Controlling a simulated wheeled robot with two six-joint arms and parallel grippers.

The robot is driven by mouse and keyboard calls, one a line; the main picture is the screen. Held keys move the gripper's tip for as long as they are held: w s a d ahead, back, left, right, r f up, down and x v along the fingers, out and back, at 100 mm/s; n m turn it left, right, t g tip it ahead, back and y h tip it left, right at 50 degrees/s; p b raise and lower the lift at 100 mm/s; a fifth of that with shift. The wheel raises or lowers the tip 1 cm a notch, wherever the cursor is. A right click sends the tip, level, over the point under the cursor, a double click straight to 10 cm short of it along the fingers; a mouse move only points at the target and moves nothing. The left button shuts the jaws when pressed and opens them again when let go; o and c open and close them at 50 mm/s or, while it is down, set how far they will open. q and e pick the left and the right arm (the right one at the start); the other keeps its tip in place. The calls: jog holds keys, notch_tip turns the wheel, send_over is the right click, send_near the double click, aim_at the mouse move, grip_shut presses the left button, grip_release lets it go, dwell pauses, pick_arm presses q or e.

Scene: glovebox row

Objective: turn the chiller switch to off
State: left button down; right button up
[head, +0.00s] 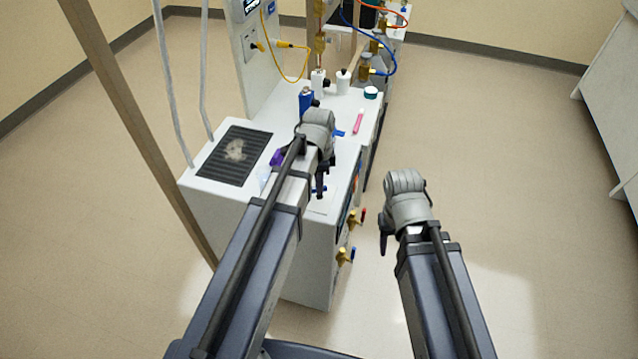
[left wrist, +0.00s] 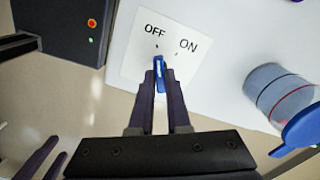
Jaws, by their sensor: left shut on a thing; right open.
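The chiller switch is a blue lever (left wrist: 159,72) on a white plate (left wrist: 133,62) marked OFF and ON in the left wrist view. My left gripper (left wrist: 160,82) is shut on the lever, one dark finger on each side. The lever's visible end points up toward the mark under OFF; ON is to its right. In the head view my left gripper (head: 320,188) is at the white cabinet (head: 300,240), and its arm hides most of the switch. My right gripper (head: 384,238) is open and empty, apart from the cabinet, above the floor.
The cabinet top holds a dark grille (head: 232,155), a blue bottle (head: 306,100) and a pink tube (head: 358,122). Brass valves (head: 345,254) stick out of its side. A dark box with a red button (left wrist: 92,22) is near the plate. Floor on the right is clear.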

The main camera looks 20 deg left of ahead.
pick_arm(q)
jog(key=shift+n, duration=0.4)
jog(key=c, duration=0.9)
grip_release()
notch_tip(320, 180, up, 8)
jog(key=p, duration=0.8)
jog(key=shift+f, duration=0.1)
jog(key=shift+s, duration=0.1)
